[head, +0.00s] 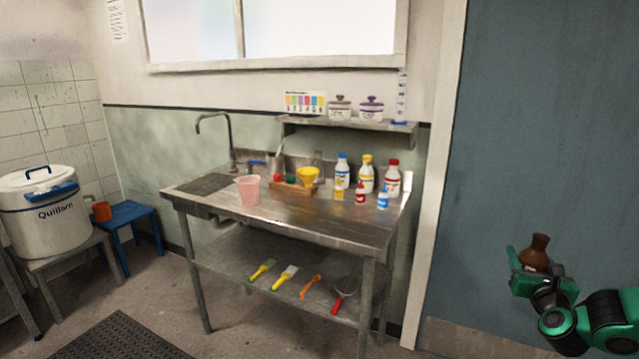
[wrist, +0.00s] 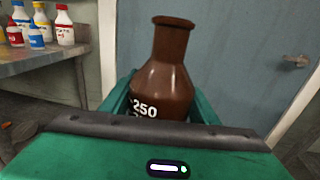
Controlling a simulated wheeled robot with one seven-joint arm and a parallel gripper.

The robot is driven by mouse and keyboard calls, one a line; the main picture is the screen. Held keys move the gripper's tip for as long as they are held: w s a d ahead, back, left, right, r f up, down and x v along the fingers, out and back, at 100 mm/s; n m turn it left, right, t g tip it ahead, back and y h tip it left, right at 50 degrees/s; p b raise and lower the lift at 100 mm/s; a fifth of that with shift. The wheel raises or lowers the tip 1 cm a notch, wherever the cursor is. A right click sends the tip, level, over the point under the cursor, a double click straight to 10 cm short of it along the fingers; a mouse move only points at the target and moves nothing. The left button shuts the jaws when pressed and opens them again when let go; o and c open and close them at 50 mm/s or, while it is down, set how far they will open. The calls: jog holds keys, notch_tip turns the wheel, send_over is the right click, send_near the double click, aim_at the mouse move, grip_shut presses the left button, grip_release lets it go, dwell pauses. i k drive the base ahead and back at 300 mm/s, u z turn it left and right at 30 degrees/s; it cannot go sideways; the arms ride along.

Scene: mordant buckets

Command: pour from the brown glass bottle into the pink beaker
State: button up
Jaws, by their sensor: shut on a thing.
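The brown glass bottle (head: 535,253) is at the right of the head view, in front of the blue-grey door. My gripper (head: 529,275) is shut on it and holds it in the air, close to upright. In the wrist view the bottle (wrist: 163,80) shows its neck and part of a white "250" marking; its lower part is hidden by my gripper (wrist: 162,105). The pink beaker (head: 248,190) stands upright on the steel bench, near its front edge, well to the left of my gripper. It is not in the wrist view.
A shelf (head: 350,130) hangs above. Brushes lie on the lower shelf. Floor between my arm and the bench looks clear.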

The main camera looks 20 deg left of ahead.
aim_at(249, 186)
jog(key=u, duration=0.75)
